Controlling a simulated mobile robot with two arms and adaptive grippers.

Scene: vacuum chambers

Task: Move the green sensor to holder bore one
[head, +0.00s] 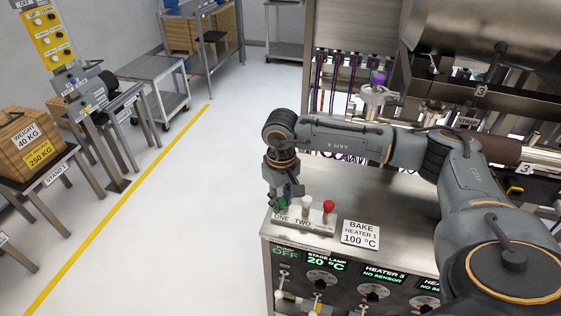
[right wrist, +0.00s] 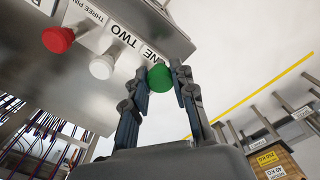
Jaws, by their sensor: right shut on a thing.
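The green sensor (right wrist: 159,77) is between the fingertips of my right gripper (right wrist: 165,75), which is shut on it. In the head view the right gripper (head: 283,192) points down over the left end of the sensor holder (head: 302,225), and a bit of the green sensor (head: 283,204) shows at its tips. The sensor is at the ONE label, in line with the white sensor (head: 306,203) by TWO and the red sensor (head: 328,207). Whether its lower end is inside bore one is hidden. My left gripper is not in view.
The holder sits near the front left corner of the steel bench (head: 390,238). A bake heater sign (head: 360,234) stands right of it. Lit displays and knobs (head: 322,279) line the bench front. Vacuum chamber equipment stands behind; open floor (head: 180,220) lies left.

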